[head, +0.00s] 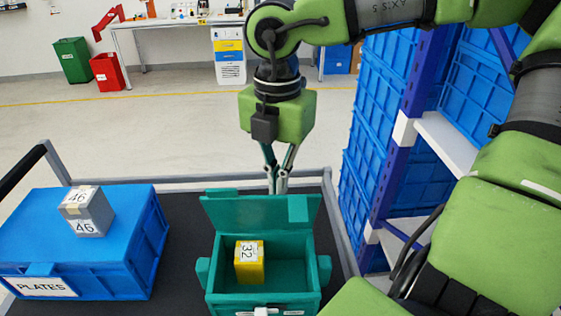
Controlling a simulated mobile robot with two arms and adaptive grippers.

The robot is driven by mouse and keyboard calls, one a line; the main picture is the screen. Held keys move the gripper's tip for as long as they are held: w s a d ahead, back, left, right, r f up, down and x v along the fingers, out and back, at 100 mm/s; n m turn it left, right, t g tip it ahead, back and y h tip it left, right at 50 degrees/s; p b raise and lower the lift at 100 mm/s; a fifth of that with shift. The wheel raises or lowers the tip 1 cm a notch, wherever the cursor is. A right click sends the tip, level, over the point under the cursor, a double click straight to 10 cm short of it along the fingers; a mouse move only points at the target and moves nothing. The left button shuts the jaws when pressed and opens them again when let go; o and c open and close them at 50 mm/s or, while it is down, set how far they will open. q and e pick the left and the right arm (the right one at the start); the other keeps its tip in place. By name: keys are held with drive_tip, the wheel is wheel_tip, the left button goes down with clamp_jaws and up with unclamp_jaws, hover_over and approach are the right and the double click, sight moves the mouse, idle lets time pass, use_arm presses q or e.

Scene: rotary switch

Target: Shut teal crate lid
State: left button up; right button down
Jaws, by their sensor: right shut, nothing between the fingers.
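The teal crate (213,275) stands on a dark cart top in front of me, with its lid (245,211) raised at the back edge. A yellow block (249,262) marked 32 lies inside the crate on the left. My right gripper (279,188) points down just behind the raised lid, with its fingers shut and nothing held. The fingertips are close to the lid's top edge; I cannot tell if they touch it. My left gripper is not in view.
A blue crate (146,250) labelled PLATES stands left of the teal crate, with a grey block (87,212) marked 46 on top. The dark cart top (183,215) has a raised rail. Blue bins (367,120) on a shelf rack stand to the right.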

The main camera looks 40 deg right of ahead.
drive_tip(key=shift+s+a, duration=0.1)
drive_tip(key=shift+s, duration=0.1)
drive_tip(key=shift+w+r+p, duration=0.1)
drive_tip(key=shift+r+p, duration=0.25)
drive_tip(key=shift+r, duration=0.2)
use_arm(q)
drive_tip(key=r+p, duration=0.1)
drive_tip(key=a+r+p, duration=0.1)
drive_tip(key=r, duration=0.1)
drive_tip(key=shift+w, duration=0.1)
use_arm(e)
wheel_tip(320, 180, up, 5)
drive_tip(key=shift+f, duration=0.1)
use_arm(q)
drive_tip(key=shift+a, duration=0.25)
drive_tip(key=shift+p, duration=0.35)
